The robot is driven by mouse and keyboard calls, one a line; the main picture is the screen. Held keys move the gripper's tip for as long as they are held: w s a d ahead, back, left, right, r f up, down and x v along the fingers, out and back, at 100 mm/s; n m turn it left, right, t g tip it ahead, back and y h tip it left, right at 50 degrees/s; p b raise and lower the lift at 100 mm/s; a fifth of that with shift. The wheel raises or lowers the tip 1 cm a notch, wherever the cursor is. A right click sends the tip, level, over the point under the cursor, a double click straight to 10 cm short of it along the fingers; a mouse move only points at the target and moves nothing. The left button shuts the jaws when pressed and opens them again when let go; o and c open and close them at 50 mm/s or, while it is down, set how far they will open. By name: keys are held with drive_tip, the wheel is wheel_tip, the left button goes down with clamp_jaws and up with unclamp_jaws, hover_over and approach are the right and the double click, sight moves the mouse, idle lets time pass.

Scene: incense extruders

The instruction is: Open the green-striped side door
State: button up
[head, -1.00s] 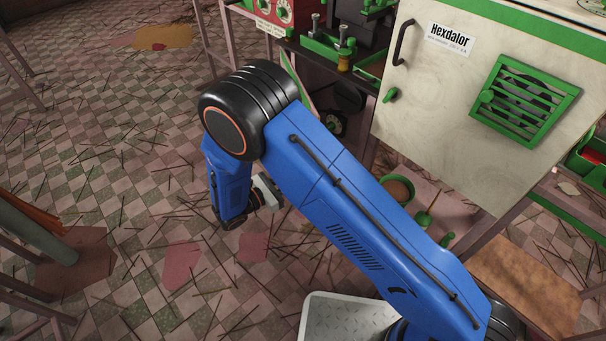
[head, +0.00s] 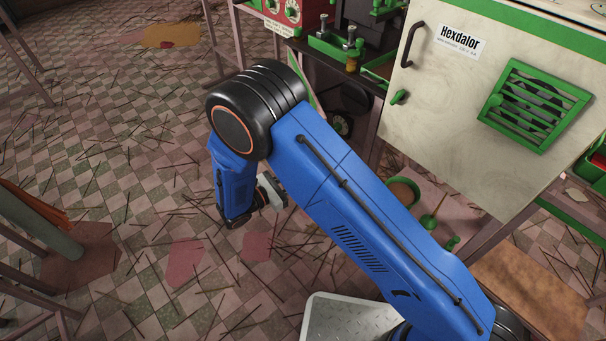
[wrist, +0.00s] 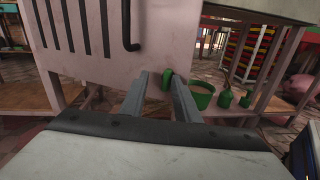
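A pale side door panel (wrist: 80,62) with dark vertical slots and a black bar handle (wrist: 130,46) fills the upper left of the wrist view. A small green piece, perhaps a latch, shows at its lower right (wrist: 167,77). In the head view a thin panel with a green edge shows behind my arm, mostly hidden; it may be the same door. My gripper (wrist: 160,93) is open, its two grey fingers pointing toward the panel's lower right, below and right of the handle. Contact cannot be told. In the head view only part of the gripper (head: 272,191) shows.
The Hexdalor cabinet (head: 465,150) stands at right with a black handle, green latch and green vent. A green bowl (wrist: 201,96) and small green vessels (wrist: 226,97) stand on a low shelf right of the fingers. The tiled floor at left is strewn with sticks.

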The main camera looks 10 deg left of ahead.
drive_tip(key=v, duration=1.7)
drive_tip(key=shift+a+r, duration=0.1)
drive_tip(key=shift+r, duration=0.05)
